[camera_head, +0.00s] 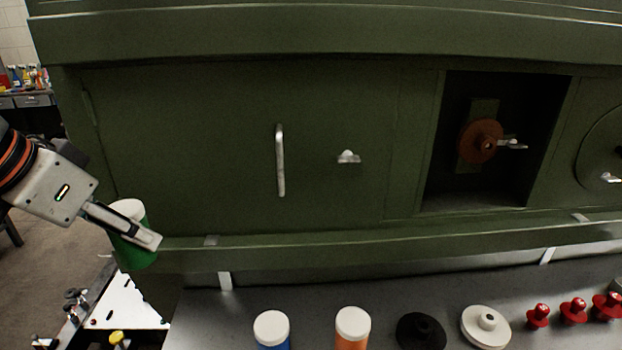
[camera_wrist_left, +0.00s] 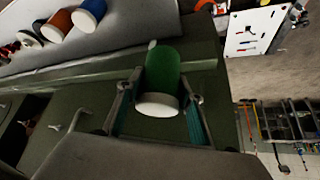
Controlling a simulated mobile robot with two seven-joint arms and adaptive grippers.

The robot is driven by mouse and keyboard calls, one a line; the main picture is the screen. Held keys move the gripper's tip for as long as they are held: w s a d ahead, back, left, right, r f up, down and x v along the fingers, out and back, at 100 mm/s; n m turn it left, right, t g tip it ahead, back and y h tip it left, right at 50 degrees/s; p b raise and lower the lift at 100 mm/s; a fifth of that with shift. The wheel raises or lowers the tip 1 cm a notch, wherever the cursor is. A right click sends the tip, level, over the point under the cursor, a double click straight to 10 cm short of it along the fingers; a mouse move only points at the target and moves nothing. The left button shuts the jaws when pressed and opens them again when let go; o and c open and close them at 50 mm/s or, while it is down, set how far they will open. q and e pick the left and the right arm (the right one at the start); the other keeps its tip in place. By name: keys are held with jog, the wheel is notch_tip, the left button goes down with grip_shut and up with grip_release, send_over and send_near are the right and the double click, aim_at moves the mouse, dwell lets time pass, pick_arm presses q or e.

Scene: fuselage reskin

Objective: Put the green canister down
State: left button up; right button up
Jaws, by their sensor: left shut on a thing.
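The green canister (camera_head: 139,250) with a white lid is at the left in the head view, beside the left end of the green panelled body. My left gripper (camera_head: 150,238) is shut on it, and one finger crosses in front of it. The canister is roughly upright and looks held up in the air. In the left wrist view the canister (camera_wrist_left: 163,72) sits between the two fingers of my left gripper (camera_wrist_left: 160,100), white lid toward the camera. My right gripper is not in view.
A grey table (camera_head: 220,315) in front holds a blue canister (camera_head: 271,330), an orange canister (camera_head: 352,330), a black disc (camera_head: 421,332), a white disc (camera_head: 486,328) and several red knobs (camera_head: 573,311). A white board (camera_head: 125,303) with small parts lies below left. The green body's wall (camera_head: 220,120) stands behind.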

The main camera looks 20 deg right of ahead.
pick_arm(q)
jog(key=s+d+m+g+h+b, duration=0.1)
jog(key=s+d+m+g, duration=0.1)
jog(key=s+d+m, duration=0.3)
jog(key=shift+s+r+h+b, duration=0.15)
jog(key=shift+r+h+b, duration=0.25)
jog(key=shift+r, duration=0.05)
